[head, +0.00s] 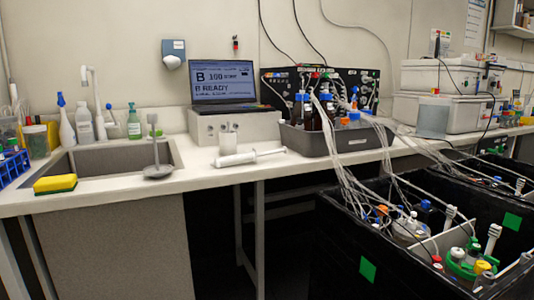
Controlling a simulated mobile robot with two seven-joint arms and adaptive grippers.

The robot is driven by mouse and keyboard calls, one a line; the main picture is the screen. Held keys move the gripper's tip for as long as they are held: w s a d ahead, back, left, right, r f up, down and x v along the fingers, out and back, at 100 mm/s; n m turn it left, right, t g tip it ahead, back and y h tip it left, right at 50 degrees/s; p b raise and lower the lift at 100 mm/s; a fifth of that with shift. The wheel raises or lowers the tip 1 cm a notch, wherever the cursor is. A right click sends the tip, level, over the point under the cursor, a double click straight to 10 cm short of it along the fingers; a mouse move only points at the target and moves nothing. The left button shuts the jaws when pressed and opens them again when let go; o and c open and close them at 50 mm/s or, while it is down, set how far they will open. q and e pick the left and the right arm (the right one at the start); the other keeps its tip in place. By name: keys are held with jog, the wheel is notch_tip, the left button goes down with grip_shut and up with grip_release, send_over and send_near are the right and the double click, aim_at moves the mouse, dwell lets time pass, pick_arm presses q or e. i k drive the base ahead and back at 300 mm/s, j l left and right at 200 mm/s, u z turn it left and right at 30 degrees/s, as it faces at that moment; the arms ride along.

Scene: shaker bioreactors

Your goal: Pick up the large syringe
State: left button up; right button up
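The large syringe (241,158) is white and lies on its side on the pale bench top, near the front edge. Its thicker barrel points left and its thin plunger points right. It lies in front of the white box that carries the laptop, to the right of the sink. Nothing covers it. Neither of my grippers shows in the head view.
The sink (117,160) with a yellow sponge (55,184) and a grey dish brush (158,165) is left of the syringe. A small white holder (228,140) stands just behind it. A grey tray of bottles (335,140) is to the right. Black tubs (340,240) with tubing stand in front right.

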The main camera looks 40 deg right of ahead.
aim_at(219, 162)
jog(key=i+z, duration=0.2)
jog(key=z, duration=0.2)
jog(key=i+z, duration=0.2)
jog(key=z, duration=0.15)
jog(key=i+j+z, duration=0.15)
jog(key=z, duration=0.25)
jog(key=i+j+z, duration=0.15)
jog(key=z, duration=0.25)
